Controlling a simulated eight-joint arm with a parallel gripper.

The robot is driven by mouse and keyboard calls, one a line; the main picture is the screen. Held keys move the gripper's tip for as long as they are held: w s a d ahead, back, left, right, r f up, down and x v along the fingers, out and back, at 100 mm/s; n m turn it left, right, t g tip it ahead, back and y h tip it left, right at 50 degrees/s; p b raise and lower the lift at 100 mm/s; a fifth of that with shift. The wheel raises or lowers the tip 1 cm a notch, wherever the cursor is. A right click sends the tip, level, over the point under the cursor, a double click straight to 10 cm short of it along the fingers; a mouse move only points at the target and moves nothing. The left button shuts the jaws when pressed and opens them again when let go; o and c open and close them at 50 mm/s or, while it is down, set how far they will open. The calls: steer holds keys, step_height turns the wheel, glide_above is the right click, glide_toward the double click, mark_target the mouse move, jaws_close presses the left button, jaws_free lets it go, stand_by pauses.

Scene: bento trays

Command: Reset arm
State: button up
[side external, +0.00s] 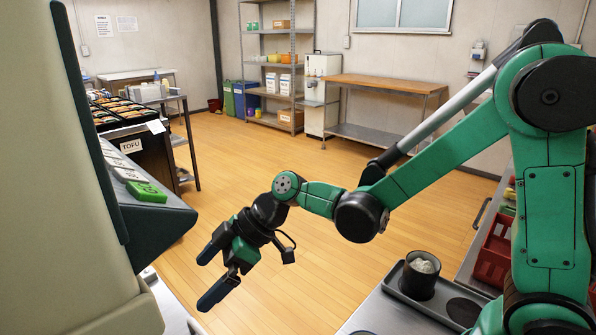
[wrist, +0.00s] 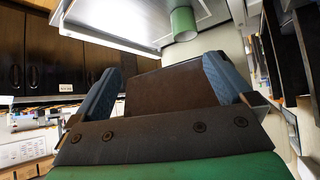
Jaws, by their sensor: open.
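My gripper (side external: 211,274) is in the lower left middle of the side external view, at the end of my green and black arm. Its two dark blue fingers are spread apart with nothing between them. The same gripper shows in the wrist view (wrist: 162,85), with one blue finger on each side and a gap between. It hangs in the air over the floor, to the right of a large pale machine (side external: 100,285).
A grey tray (side external: 385,288) with a dark cup (side external: 418,280) of white food stands on the counter at the lower right. A red crate (side external: 492,250) is behind it. A stand labelled TOFU (side external: 140,150) is at the left. The floor between is clear.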

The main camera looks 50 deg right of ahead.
steer(key=shift+x, duration=1.7)
steer(key=shift+d+r, duration=0.1)
steer(key=v, duration=0.9)
steer(key=s+d+m+t+h, duration=0.2)
steer(key=s+d+m+h, duration=0.5)
steer(key=d+m, duration=0.3)
steer(key=shift+d+m+t+h, duration=0.3)
steer(key=shift+m+h, duration=0.2)
steer(key=shift+m, duration=0.5)
